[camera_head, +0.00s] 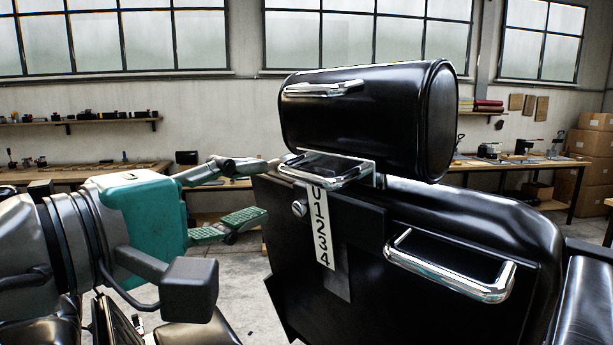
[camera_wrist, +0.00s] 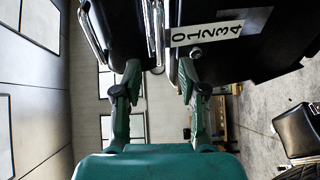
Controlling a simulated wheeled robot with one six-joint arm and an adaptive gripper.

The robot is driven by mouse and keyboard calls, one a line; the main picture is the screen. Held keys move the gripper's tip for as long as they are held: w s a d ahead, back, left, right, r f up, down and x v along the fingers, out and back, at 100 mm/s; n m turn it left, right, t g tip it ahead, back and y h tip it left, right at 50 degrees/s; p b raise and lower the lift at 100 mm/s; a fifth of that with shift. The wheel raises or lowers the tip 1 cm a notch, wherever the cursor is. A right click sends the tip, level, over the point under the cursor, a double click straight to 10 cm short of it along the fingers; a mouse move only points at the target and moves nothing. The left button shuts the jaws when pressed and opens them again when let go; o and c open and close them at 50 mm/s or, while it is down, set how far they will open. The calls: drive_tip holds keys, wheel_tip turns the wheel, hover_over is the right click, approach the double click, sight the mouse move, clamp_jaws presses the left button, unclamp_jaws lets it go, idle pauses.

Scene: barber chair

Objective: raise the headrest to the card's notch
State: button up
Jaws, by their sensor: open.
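The headrest (camera_head: 375,115) is a thick black cushion with a chrome handle (camera_head: 322,89), above the black chair back (camera_head: 440,225). A chrome bracket (camera_head: 325,168) shows under it, close to the 0 end of a white scale strip (camera_head: 321,230) marked 0 to 4. A round knob (camera_head: 299,208) sits beside the strip. The strip also shows in the wrist view (camera_wrist: 222,31), as does the knob (camera_wrist: 195,52). My teal gripper (camera_head: 266,188) is open and empty, left of the bracket and knob; its fingertips (camera_wrist: 158,72) point toward them. Contact is unclear. I see no card.
A chrome rail (camera_head: 450,270) sticks out from the chair back, right of the strip. An armrest (camera_head: 590,290) is at the far right. Workbenches with tools (camera_head: 85,172) and stacked boxes (camera_head: 590,150) stand along the back wall, well away. Open floor lies between.

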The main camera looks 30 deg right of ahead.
sight(301, 177)
drive_tip(key=x, duration=1)
drive_tip(key=shift+d, duration=0.1)
clamp_jaws()
